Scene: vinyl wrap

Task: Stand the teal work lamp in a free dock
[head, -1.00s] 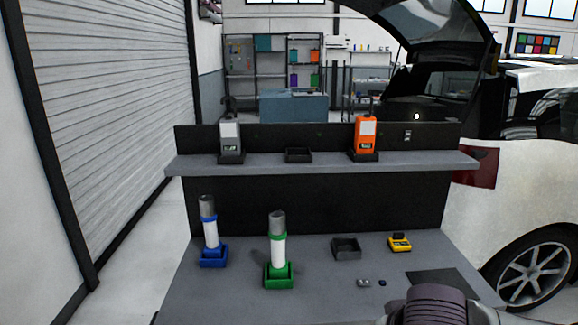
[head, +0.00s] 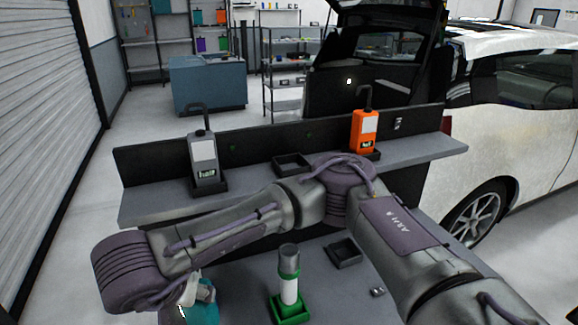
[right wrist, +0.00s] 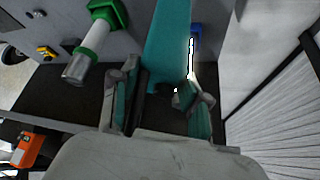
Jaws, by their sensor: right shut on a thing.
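My right gripper (right wrist: 158,86) is shut on the teal work lamp (right wrist: 171,40), whose teal body runs up between the fingers in the right wrist view. In the head view the right arm crosses to the left, and the gripper (head: 200,290) is low at left with a patch of teal at it. I cannot tell the lamp's tilt, and its lower end is out of view. An empty dark dock (head: 343,254) is on the bench, right of the green lamp. Another empty black dock (head: 292,163) is on the shelf. My left gripper is not in view.
A green lamp (head: 289,290) stands in its green dock (head: 291,313). A blue dock (right wrist: 196,35) shows behind the teal lamp. A grey device (head: 205,163) and an orange device (head: 364,131) stand on the shelf. A small grey item (head: 377,292) lies on the bench.

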